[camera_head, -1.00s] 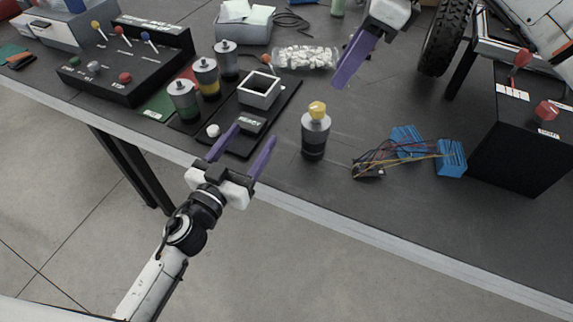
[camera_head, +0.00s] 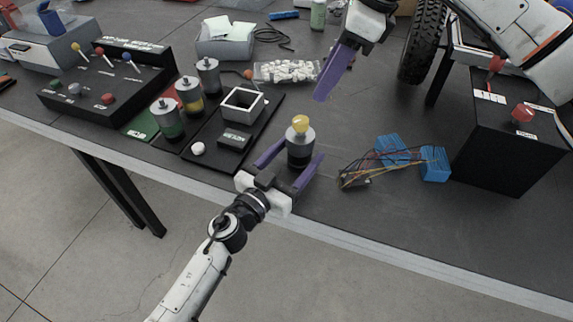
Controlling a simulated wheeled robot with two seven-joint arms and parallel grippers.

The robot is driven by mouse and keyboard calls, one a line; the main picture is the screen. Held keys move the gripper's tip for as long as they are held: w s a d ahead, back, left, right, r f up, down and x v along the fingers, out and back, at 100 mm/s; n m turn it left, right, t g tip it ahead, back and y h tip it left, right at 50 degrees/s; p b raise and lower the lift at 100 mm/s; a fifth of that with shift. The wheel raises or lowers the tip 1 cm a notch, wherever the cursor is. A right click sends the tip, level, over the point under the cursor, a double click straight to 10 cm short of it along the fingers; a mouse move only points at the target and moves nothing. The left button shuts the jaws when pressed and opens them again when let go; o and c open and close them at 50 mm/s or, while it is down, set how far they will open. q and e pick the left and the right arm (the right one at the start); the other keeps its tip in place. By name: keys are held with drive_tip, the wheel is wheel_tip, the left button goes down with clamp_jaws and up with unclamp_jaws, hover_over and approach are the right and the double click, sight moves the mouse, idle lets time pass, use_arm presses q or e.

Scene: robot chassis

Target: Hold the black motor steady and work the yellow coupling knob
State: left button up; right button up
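The black motor (camera_head: 300,154) stands upright on the dark table, with a grey upper body and the yellow coupling knob (camera_head: 300,123) on top. My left gripper (camera_head: 301,152) comes from the table's front edge, its two purple fingers spread on either side of the motor. I see no clear contact between fingers and motor. My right gripper (camera_head: 324,97) hangs above and behind the motor, its purple finger pointing down, apart from the knob. Its fingers overlap in this view, so its opening is unclear.
Left of the motor is a black tray (camera_head: 213,168) with a square grey frame; several canisters (camera_head: 189,95) stand beyond. Blue blocks with wires (camera_head: 393,151) lie to the right, before a black box with a red button (camera_head: 505,150). A black wheel (camera_head: 421,43) stands behind.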

use_arm(q)
drive_tip(key=shift+w+d, duration=0.3)
drive_tip(key=shift+w, duration=0.2)
clamp_jaws()
idle(0.8)
